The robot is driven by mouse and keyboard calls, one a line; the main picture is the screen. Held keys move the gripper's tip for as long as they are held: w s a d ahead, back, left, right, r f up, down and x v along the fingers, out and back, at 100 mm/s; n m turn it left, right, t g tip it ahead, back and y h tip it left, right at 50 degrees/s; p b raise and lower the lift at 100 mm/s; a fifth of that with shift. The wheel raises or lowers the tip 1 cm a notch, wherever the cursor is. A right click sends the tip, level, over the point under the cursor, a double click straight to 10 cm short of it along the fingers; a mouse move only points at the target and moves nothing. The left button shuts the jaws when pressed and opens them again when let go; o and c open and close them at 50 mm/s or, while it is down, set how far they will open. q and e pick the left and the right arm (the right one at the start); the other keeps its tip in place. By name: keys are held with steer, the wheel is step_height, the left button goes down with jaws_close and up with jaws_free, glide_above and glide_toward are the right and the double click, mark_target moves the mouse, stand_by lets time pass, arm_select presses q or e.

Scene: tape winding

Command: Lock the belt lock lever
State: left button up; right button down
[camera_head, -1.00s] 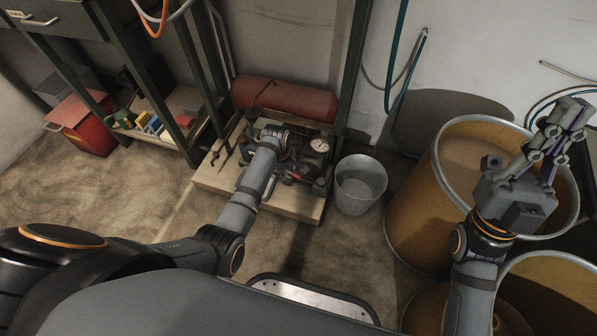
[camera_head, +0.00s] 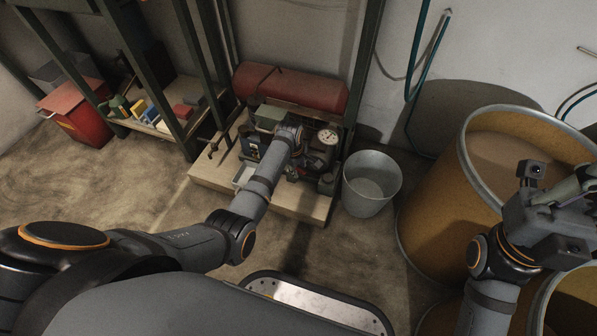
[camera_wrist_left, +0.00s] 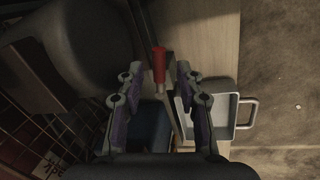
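A lever with a red handle (camera_wrist_left: 159,66) shows in the left wrist view, on a thin pale shaft; I take it to be the belt lock lever. My left gripper (camera_wrist_left: 158,78) is open, with one finger on each side of the red handle and gaps between. In the head view my left arm reaches down to the machine with the red tank (camera_head: 290,88), and its wrist hides the fingers and the lever. My right gripper (camera_head: 582,192) is at the right edge, partly cut off, away from the machine.
The machine stands on a wooden base (camera_head: 222,180) with a round gauge (camera_head: 328,137). A metal bucket (camera_head: 371,185) stands close to its right. A large yellow drum (camera_head: 440,210) is farther right, and a shelf (camera_head: 172,90) is at left. A grey tray (camera_wrist_left: 222,128) lies near the left fingers.

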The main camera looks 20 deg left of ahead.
arm_select(q)
jaws_close()
steer(key=shift+r+p, duration=0.1)
steer(key=shift+p, duration=0.2)
steer(key=shift+w+d+r+n+p, duration=0.2)
steer(key=shift+w+n+p, duration=0.1)
steer(key=shift+n+p, duration=0.7)
steer(key=shift+w+f+n+y, duration=0.2)
steer(key=shift+f+n+y, duration=0.1)
steer(key=shift+n, duration=0.2)
jaws_free()
